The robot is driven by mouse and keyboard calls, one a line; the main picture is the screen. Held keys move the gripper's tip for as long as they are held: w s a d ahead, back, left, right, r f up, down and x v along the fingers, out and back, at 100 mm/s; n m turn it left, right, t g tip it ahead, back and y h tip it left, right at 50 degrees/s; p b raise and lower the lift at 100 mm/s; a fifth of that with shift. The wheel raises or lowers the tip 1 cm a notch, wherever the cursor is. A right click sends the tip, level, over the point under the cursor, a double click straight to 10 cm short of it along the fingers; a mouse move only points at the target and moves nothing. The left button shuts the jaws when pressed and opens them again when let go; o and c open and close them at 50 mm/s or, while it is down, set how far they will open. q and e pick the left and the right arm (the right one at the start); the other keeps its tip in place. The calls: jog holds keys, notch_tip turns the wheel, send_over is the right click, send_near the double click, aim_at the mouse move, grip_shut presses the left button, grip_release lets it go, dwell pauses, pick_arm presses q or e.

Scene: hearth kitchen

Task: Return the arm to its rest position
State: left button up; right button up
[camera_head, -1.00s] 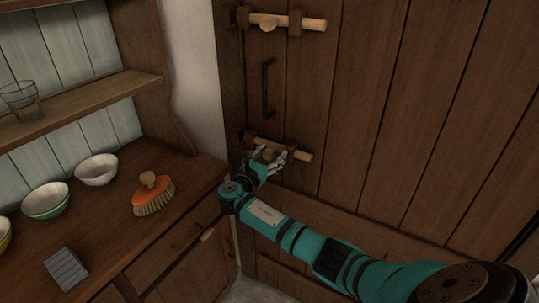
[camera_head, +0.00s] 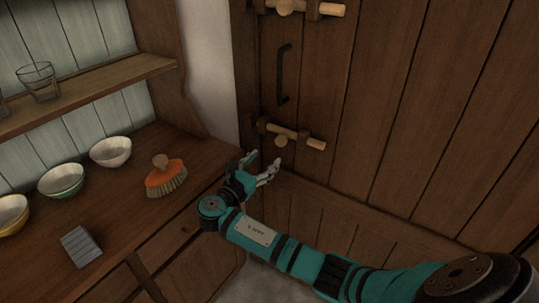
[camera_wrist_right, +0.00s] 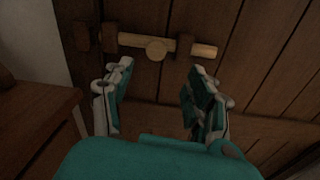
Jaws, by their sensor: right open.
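My right arm is teal and reaches in from the lower right in the head view. Its gripper (camera_head: 262,168) is open and empty, a little below the lower wooden bolt (camera_head: 307,141) on the plank door (camera_head: 375,130). In the right wrist view the two fingers of the gripper (camera_wrist_right: 158,95) stand wide apart with nothing between them. The lower bolt (camera_wrist_right: 140,42) lies beyond the fingertips there, apart from them. My left gripper is not in view.
A wooden dresser (camera_head: 125,190) stands at left, close to the gripper. On it are an orange brush (camera_head: 165,178), several bowls (camera_head: 62,181) and a grey block (camera_head: 81,246). A glass (camera_head: 38,82) stands on the shelf. The door has a dark handle (camera_head: 283,75) and an upper bolt (camera_head: 305,8).

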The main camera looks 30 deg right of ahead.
jog(key=shift+s+a, duration=0.1)
jog(key=shift+a, duration=0.1)
jog(key=shift+f, duration=0.1)
jog(key=s+f+y, duration=0.2)
jog(key=f+y, duration=0.1)
jog(key=f, duration=0.8)
jog(key=s+f+y, duration=0.2)
jog(key=f+y, duration=0.1)
jog(key=f, duration=0.8)
jog(key=s+a+f+m+g+y, duration=0.1)
jog(key=s+f+m+y, duration=0.1)
jog(key=s+f, duration=0.45)
jog(key=s+a+f+m+g+y, duration=0.1)
jog(key=s+a+f+g+y, duration=0.15)
jog(key=f, duration=0.75)
jog(key=s+a+f+m+g+y, duration=0.1)
jog(key=s+f+m, duration=0.4)
jog(key=s, duration=0.8)
jog(key=s+a+f+m+g+y, duration=0.1)
jog(key=s+a+f+m+y, duration=0.2)
jog(key=s, duration=0.9)
jog(key=s+a+f+m+g+y, duration=0.1)
jog(key=s+a+f+m+y, duration=0.1)
jog(key=s+f+m, duration=0.5)
jog(key=s+a+f, duration=0.1)
jog(key=s+f, duration=0.2)
jog(key=s, duration=0.3)
jog(key=shift+s+f+m, duration=0.3)
jog(key=shift+s+m, duration=0.05)
jog(key=shift+m, duration=0.05)
